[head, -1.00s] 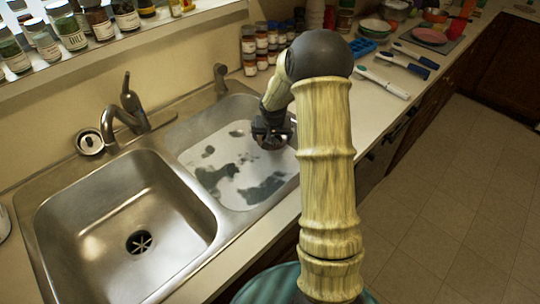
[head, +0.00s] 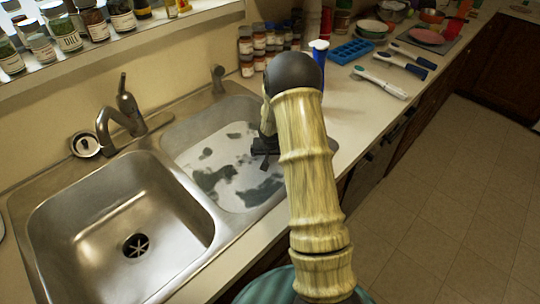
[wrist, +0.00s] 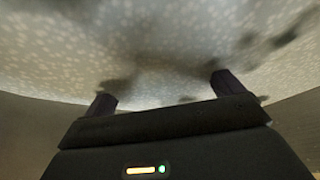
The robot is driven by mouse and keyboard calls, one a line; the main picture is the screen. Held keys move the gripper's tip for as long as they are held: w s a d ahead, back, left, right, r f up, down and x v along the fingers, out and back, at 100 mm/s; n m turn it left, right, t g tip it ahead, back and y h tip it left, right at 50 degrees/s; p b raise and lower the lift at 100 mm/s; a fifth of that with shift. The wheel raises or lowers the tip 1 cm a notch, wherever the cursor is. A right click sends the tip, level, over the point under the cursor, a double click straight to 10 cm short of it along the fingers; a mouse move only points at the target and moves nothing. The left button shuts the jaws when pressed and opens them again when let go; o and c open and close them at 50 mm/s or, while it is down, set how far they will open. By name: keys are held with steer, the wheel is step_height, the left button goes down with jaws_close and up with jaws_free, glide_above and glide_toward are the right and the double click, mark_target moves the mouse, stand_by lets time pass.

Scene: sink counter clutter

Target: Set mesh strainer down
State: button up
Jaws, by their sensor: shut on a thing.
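My gripper (head: 264,147) is low over the right sink basin, near its right wall, partly hidden by my arm. In the wrist view my gripper (wrist: 165,92) points at the foamy water, its two fingertips apart. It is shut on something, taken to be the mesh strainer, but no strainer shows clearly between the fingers. A small grey rounded edge (head: 332,146) shows just right of my arm at the counter; I cannot tell whether it is part of the strainer.
The right basin (head: 220,165) holds white foam with dark patches. The left basin (head: 125,225) is empty. A faucet (head: 122,118) stands behind. Spice jars (head: 262,45), a blue tray (head: 351,51) and a white-handled utensil (head: 380,83) are on the counter.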

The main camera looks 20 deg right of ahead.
steer(key=o, duration=0.7)
steer(key=shift+c, duration=0.2)
steer(key=v, duration=1.2)
steer(key=shift+p, duration=0.4)
steer(key=shift+s+r, duration=0.1)
